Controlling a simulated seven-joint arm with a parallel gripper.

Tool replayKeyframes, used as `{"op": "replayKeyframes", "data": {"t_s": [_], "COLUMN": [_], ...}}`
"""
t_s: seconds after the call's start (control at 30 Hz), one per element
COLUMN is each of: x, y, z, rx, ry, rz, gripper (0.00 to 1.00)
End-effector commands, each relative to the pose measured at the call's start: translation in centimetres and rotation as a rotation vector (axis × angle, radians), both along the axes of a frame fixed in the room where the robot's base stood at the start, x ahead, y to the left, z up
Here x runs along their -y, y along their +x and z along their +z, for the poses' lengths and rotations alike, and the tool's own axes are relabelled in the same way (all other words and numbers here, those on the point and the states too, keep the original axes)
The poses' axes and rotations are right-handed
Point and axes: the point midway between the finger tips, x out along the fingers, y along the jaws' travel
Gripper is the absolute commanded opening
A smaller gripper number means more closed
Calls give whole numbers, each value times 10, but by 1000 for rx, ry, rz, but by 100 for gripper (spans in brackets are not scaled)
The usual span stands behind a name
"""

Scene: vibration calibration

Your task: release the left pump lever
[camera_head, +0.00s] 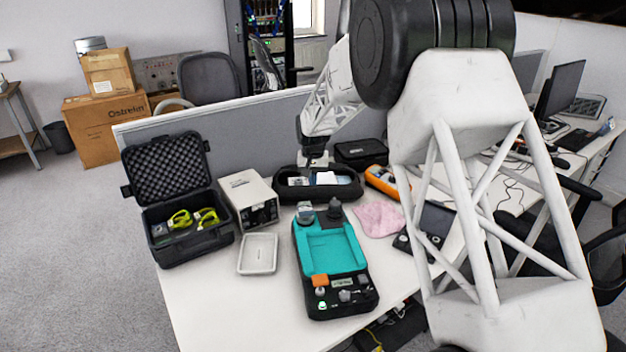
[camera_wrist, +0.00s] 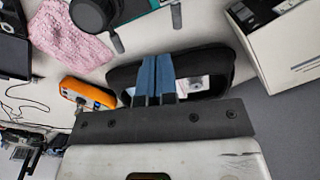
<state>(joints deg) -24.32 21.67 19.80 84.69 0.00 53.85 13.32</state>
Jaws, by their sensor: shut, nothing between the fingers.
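A teal and black pump device (camera_head: 298,250) lies on the white desk. In the wrist view, a round dark part (camera_wrist: 90,14) and two narrow grey tabs, one (camera_wrist: 117,43) and another (camera_wrist: 176,16), show at the device's edge. I cannot tell which part is the left pump lever. My gripper (camera_wrist: 158,62) is shut and empty, with blue fingers side by side. In the head view, my gripper (camera_head: 315,162) is beyond the device, over a black open case (camera_head: 345,191).
An open black hard case (camera_head: 190,245), a white instrument box (camera_head: 242,190) and a white tray (camera_head: 257,270) are left of the device. A pink cloth (camera_head: 378,218) and an orange meter (camera_head: 385,182) are right. A grey partition (camera_head: 240,130) rises behind. The desk's front left is clear.

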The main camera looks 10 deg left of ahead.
Motion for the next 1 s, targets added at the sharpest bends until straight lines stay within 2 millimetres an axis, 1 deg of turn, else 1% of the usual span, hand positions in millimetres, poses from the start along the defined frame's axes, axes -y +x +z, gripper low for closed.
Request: {"op": "replayKeyframes", "data": {"t_s": [0.57,1.0], "x": [0,0], "y": [0,0], "z": [-2,-19], "rx": [0,0], "ry": [0,0], "rz": [0,0], "gripper": [0,0]}}
